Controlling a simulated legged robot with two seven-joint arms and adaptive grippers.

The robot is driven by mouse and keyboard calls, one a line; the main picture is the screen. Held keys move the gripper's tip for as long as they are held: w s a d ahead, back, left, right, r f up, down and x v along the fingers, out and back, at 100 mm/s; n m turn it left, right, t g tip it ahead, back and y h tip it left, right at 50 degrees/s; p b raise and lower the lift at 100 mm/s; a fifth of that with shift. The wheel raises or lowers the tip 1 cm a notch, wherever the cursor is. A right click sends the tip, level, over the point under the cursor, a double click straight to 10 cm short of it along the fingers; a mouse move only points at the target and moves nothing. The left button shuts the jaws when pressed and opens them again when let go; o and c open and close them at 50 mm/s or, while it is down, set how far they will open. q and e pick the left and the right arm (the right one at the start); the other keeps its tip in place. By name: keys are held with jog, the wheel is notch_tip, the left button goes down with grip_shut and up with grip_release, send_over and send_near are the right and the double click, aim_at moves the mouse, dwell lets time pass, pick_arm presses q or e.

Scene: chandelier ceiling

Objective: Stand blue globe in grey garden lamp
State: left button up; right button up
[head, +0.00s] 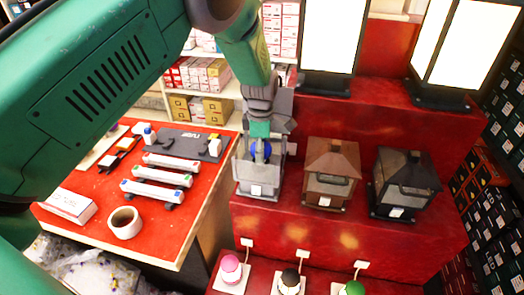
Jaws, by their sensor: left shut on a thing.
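The grey garden lamp (258,183) stands at the left end of the red middle step, with a white tag on its front. A grey panel, seemingly its roof, stands raised behind my gripper. My left gripper (262,140) points down into the lamp's open top and is shut on the blue globe (267,149). The globe shows only as small blue patches between the fingers, at the level of the lamp's upper opening. I cannot tell whether its base touches the lamp's floor. My right gripper is not in view.
A brown lamp (331,172) and a black lamp (405,183) stand to the right. Pink (231,265), black (290,278) and green (354,288) globes sit on the lower step. Two large lit lanterns stand above. A red workbench (90,185) with tools and a tape roll (124,222) is at left.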

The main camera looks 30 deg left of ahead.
pick_arm(q)
jog(key=shift+a+f, duration=0.15)
jog(key=shift+a, duration=0.3)
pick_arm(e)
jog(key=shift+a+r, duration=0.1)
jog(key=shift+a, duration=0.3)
pick_arm(q)
jog(key=shift+d+f, duration=0.3)
jog(key=shift+d, duration=0.05)
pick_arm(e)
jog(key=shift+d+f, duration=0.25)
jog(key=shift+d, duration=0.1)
pick_arm(q)
jog(key=shift+a+f+b, duration=0.25)
jog(key=shift+f+b, duration=0.1)
jog(key=shift+f, duration=0.1)
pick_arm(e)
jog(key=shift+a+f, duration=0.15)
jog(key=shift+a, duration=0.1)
pick_arm(q)
jog(key=o, duration=1.2)
jog(key=shift+o, duration=0.2)
jog(key=shift+d, duration=0.1)
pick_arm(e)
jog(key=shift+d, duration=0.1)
pick_arm(q)
jog(key=shift+r, duration=0.1)
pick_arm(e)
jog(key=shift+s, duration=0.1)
